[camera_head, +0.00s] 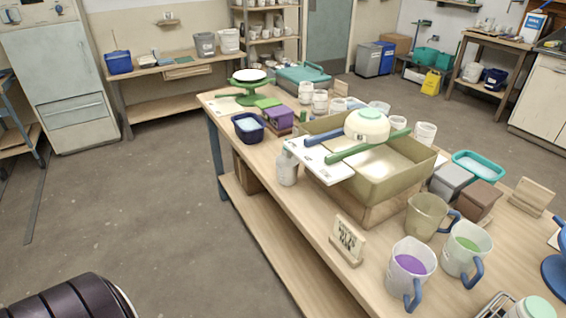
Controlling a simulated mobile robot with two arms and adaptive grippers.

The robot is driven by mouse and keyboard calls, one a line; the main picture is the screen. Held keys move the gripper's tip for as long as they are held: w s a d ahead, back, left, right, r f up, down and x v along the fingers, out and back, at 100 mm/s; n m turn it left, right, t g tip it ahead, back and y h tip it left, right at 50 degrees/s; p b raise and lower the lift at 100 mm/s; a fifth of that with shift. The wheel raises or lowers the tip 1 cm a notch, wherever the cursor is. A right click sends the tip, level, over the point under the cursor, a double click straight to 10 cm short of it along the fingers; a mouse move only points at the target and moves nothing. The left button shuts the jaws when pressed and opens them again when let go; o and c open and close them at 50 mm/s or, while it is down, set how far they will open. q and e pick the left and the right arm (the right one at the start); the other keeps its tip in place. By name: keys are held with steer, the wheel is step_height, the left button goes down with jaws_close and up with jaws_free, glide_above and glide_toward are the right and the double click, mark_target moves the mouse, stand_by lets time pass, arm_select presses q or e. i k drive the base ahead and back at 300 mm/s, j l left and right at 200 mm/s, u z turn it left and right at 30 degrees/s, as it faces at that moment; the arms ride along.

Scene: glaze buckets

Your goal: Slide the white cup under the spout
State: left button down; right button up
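Several white cups stand on the long wooden table, so I cannot tell which one the task means. One white cup (425,133) is at the right of the olive tray, another white cup (397,122) is just left of it, and a white cup (320,101) stands farther back. A spout is not clearly distinguishable. Jugs stand at the near right: one with purple glaze (408,265), one with green glaze (466,245), and an olive one (427,215). Neither gripper is in view.
The olive tray (405,180) carries a white board and a bowl (367,126) near two rods. A white bottle (288,168) and a small sign (347,243) stand near the table's front edge. The floor (140,220) left of the table is open.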

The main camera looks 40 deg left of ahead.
mark_target(288, 170)
steer(key=i+j+z, duration=0.25)
steer(key=j, duration=0.9)
steer(key=k+j+z, duration=0.1)
steer(key=j+z, duration=0.15)
steer(key=j, duration=0.9)
